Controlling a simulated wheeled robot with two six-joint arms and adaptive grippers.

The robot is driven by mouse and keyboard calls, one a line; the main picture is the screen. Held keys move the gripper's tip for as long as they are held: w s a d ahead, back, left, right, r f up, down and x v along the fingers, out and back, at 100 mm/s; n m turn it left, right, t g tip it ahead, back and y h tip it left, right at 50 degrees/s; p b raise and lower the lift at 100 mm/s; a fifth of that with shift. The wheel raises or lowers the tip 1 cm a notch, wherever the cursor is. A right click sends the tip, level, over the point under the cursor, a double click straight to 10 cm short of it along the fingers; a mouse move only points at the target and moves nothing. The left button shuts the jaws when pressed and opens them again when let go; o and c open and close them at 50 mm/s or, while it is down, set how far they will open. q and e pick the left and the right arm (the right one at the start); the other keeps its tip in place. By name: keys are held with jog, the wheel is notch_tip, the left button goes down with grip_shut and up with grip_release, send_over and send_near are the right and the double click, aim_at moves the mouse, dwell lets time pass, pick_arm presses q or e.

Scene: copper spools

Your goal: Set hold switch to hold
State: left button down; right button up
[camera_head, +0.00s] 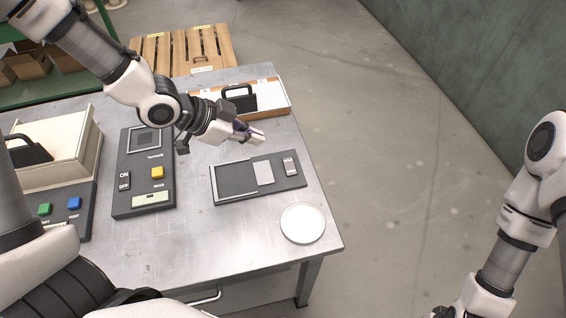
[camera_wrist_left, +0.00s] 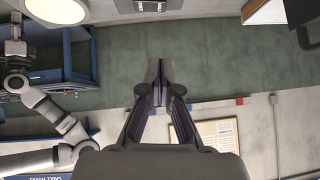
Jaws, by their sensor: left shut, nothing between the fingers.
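A flat dark panel (camera_head: 259,178) lies on the table's right part, with a grey plate in its middle. A small pale switch (camera_head: 290,165) sits at its right end; its lettering and position are too small to read. My left gripper (camera_head: 258,137) is shut and empty, above the table behind the panel and apart from the switch. In the left wrist view its fingers (camera_wrist_left: 160,70) meet at the tips, and part of a panel (camera_wrist_left: 150,5) shows at the top edge. My right arm shows at the right of the head view; its gripper end is unclear in the left wrist view.
A white round disc (camera_head: 303,223) lies near the table's front right corner. A control box (camera_head: 146,175) with ON/OFF and yellow buttons stands left of the panel. A wood-edged case (camera_head: 270,98) with a black handle is behind. Bare metal tabletop (camera_head: 235,240) lies in front.

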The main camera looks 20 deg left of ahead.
pick_arm(q)
send_over(293, 159)
jog(key=s+a, duration=0.2)
jog(key=s, duration=0.1)
notch_tip(293, 159, down, 6)
jog(key=shift+r+p, duration=0.1)
jog(key=shift+p, duration=0.25)
jog(key=f, duration=0.2)
jog(key=w+f, duration=0.1)
jog(key=shift+f, duration=0.4)
jog(key=shift+a+f, duration=0.1)
jog(key=shift+f, duration=0.3)
